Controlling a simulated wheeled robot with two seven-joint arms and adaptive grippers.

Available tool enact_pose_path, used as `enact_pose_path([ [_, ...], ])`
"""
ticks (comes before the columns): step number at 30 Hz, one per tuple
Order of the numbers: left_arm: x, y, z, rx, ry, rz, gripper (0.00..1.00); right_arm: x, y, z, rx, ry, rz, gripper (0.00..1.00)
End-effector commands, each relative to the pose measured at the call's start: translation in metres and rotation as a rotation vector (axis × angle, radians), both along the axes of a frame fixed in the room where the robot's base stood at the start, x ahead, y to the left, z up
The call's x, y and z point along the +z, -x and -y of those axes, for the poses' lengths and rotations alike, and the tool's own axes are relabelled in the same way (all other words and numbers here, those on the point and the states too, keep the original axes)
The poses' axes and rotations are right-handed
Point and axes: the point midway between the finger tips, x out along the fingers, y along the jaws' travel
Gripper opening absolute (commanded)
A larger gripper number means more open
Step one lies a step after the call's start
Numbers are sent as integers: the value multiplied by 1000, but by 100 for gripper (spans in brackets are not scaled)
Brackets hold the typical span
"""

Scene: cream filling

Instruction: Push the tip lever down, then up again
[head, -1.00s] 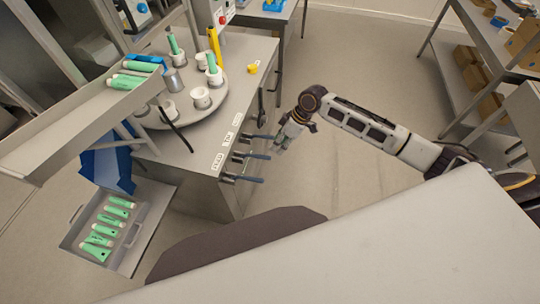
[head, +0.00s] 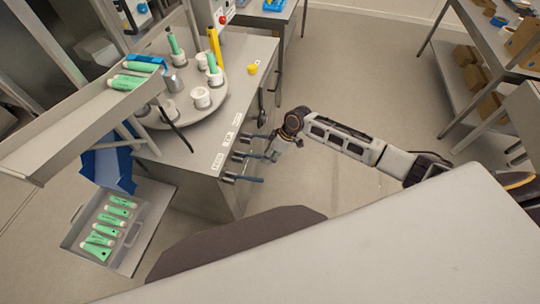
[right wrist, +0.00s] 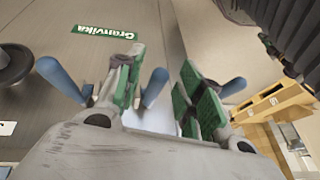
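Three blue-handled levers stick out from the front of the steel machine, each below a small label. The middle one, under the short label that seems to read TIP (head: 229,139), is the tip lever (head: 246,156). My right gripper (head: 270,155) is at the outer ends of the levers. In the right wrist view its green-padded fingers (right wrist: 160,95) are apart, with one blue handle (right wrist: 154,88) between them, close to the left finger. Another handle (right wrist: 60,80) shows left of the fingers and one (right wrist: 230,88) to the right. Firm contact cannot be told. My left gripper is not in view.
A round turntable (head: 218,95) with white cups and green tubes stands on the machine top. A sloping tray (head: 60,140) and an open case (head: 150,225) of green tubes are at left. Open floor lies to the right of the levers.

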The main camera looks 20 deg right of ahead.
Motion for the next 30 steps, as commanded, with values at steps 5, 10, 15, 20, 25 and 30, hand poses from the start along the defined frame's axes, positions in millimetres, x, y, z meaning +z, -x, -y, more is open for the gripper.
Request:
enact_pose_path([
  [5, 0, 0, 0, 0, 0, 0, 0, 0, 0, 0, 0, 0, 0, 32],
  [10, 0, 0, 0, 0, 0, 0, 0, 0, 0, 0, 0, 0, 0, 10],
  [15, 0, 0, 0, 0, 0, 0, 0, 0, 0, 0, 0, 0, 0, 0],
  [20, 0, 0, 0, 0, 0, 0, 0, 0, 0, 0, -1, 0, 0, 0],
  [25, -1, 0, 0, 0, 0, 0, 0, 0, -1, 0, -1, -2, 2, 0],
  [30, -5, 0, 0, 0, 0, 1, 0, -3, -4, 1, -1, -14, 9, 0],
])
